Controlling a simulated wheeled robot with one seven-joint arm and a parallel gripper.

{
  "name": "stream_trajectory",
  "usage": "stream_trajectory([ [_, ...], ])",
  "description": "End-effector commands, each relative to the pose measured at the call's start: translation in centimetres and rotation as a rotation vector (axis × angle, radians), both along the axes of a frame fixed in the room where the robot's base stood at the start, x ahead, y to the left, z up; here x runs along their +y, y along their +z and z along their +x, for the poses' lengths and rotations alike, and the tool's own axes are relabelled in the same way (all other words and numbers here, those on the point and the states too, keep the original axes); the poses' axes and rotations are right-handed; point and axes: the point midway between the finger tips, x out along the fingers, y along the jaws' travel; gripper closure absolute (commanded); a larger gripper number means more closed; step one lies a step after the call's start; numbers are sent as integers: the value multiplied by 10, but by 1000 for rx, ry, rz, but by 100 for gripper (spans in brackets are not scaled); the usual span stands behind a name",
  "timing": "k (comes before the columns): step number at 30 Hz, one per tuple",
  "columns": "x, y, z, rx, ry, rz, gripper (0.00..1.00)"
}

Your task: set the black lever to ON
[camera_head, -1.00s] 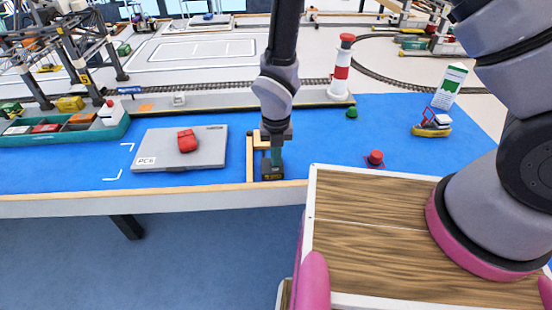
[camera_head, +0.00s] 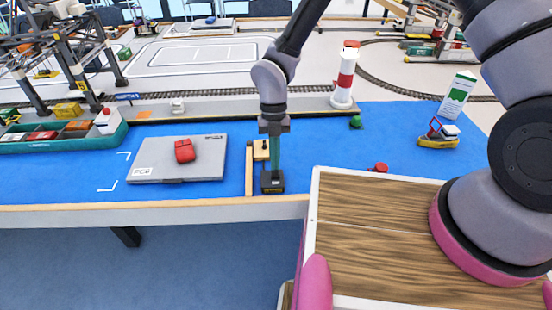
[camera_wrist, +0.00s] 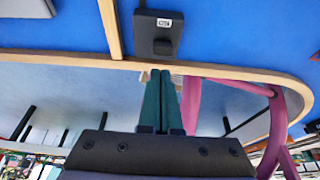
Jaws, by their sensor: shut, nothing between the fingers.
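A black box (camera_head: 272,183) stands near the front edge of the blue tabletop. In the wrist view the box (camera_wrist: 146,33) carries a small white label, too small to read, and a dark raised part (camera_wrist: 163,46) that may be the black lever. Its setting cannot be told. My gripper (camera_head: 273,172) points down at the box in the head view and hides part of it. In the wrist view the two teal fingers of my gripper (camera_wrist: 163,73) are together and empty, their tips beside the box's end with a small visible gap.
A wooden strip (camera_head: 250,169) and a small tan block (camera_head: 261,150) stand beside the box. A grey case (camera_head: 150,160) with a red object (camera_head: 185,151) lies to the left. A red-and-white lighthouse (camera_head: 346,75) stands behind, right. A white-edged wooden top (camera_head: 370,215) is at front right.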

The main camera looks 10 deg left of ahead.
Motion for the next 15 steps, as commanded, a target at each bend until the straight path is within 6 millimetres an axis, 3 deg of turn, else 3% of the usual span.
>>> stream_trajectory([
  [15, -1, 15, 1, -1, -2, 0, 100],
])
